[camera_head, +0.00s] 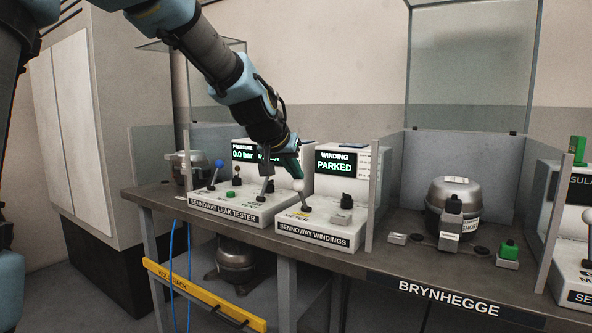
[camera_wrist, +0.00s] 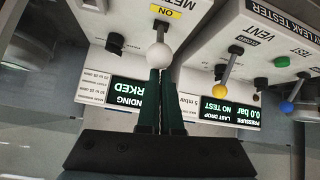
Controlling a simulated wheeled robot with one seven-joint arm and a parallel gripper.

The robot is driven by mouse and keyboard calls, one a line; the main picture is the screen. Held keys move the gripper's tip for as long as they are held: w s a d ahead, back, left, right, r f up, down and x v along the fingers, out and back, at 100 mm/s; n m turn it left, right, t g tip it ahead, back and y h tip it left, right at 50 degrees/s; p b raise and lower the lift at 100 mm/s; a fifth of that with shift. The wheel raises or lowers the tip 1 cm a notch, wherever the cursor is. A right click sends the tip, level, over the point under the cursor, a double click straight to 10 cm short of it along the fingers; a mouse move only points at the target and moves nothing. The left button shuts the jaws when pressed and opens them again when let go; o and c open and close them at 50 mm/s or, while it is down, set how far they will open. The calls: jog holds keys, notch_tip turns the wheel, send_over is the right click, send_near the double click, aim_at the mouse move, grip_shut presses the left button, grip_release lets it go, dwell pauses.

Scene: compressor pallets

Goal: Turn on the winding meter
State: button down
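The winding meter (camera_head: 318,236) is a white box marked SENNOWAY WINDINGS, with a dark display (camera_head: 335,161) reading WINDING PARKED in green. Its lever has a white ball knob (camera_head: 298,185), standing over the yellow label by the word METER. In the wrist view, upside down, the white knob (camera_wrist: 158,55) sits right at my fingertips, with the yellow ON label (camera_wrist: 178,12) beyond it. My gripper (camera_wrist: 160,72) has its dark green fingers close together, with nothing seen between them. In the head view my gripper (camera_head: 296,174) is just above the knob; I cannot tell whether they touch.
The leak tester (camera_head: 235,207) with several levers and buttons stands close on the left. A black knob (camera_head: 347,200) is on the meter's right side.

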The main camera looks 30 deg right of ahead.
jog(key=v, duration=0.9)
jog(key=shift+a+r+b, duration=0.2)
jog(key=shift+a+b, duration=0.1)
jog(key=shift+b, duration=0.1)
jog(key=shift+w, duration=0.15)
jog(key=w+a+f+n+y, duration=0.3)
jog(key=a+f+n+y, duration=0.1)
jog(key=a+f, duration=1.1)
jog(key=s+a+f+n+g+y, duration=0.1)
jog(key=s+a+f+n, duration=0.2)
jog(key=a, duration=0.4)
jog(key=s+a+f+g+y, duration=0.1)
jog(key=s+a+f+g, duration=0.15)
jog(key=a+f, duration=0.35)
jog(key=s+a+f+n+y, duration=0.2)
jog(key=s+a+f, duration=0.1)
jog(key=a, duration=0.4)
notch_tip(320, 180, up, 16)
jog(key=p, duration=1.5)
